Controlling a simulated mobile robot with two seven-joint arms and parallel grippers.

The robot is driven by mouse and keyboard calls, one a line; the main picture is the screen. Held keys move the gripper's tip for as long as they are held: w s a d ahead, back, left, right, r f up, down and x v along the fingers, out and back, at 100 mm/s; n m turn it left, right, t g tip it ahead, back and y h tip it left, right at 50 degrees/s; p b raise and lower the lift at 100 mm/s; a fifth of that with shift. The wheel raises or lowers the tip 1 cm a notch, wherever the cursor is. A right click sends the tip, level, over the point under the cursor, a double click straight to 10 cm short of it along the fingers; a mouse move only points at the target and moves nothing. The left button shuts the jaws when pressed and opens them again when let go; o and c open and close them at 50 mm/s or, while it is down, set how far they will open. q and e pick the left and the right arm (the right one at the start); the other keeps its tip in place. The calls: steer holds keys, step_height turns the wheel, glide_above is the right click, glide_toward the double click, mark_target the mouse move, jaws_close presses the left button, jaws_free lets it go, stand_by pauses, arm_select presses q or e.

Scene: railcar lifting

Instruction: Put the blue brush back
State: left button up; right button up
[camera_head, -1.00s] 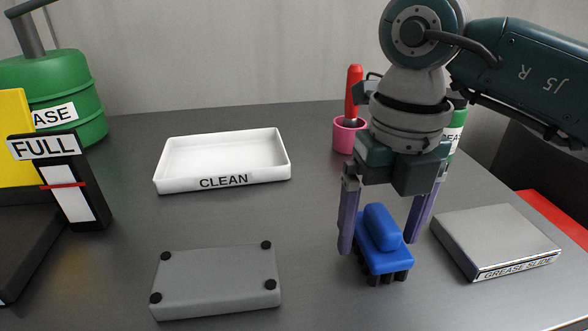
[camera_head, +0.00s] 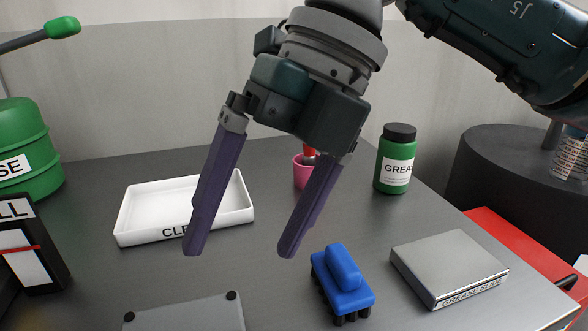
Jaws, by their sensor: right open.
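The blue brush (camera_head: 342,282) stands on the grey table, bristles down and handle up, left of the silver grease slide box. My right gripper (camera_head: 238,252) is open and empty, raised above the table to the upper left of the brush, its two purple fingers spread apart. It is clear of the brush. It partly covers the white CLEAN tray (camera_head: 130,233) and the pink cup (camera_head: 301,177), which holds something red. My left gripper is not in view.
The silver GREASE SLIDE box (camera_head: 449,262) is right of the brush. A green grease jar (camera_head: 393,170) stands behind it. A grey plate with black feet (camera_head: 190,316) lies at the front. A FULL gauge (camera_head: 32,262) and green drum (camera_head: 28,150) stand at left.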

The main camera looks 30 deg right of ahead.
steer(key=s+a+r+y, duration=0.3)
steer(key=a+r+y, duration=0.55)
steer(key=a, duration=0.35)
steer(key=w+r+m+t+y, duration=0.3)
steer(key=r+m+t+y, duration=0.3)
steer(key=r+t, duration=0.3)
steer(key=w+d+r+m+t+h, duration=0.1)
steer(key=w+d+m+t+h, duration=0.5)
steer(key=d+m+t+h, duration=0.75)
steer(key=m+g+h, duration=0.8)
steer(key=m+g, duration=0.5)
steer(key=m, duration=0.1)
glide_above(356, 303)
step_height(356, 303, down, 24)
steer(key=shift+f, duration=0.15)
steer(key=s+a+f+g+y, duration=0.1)
steer(key=s+f+g, duration=0.5)
steer(key=s, duration=0.6)
steer(key=shift+a+y, duration=0.4)
steer(key=shift+a, duration=0.1)
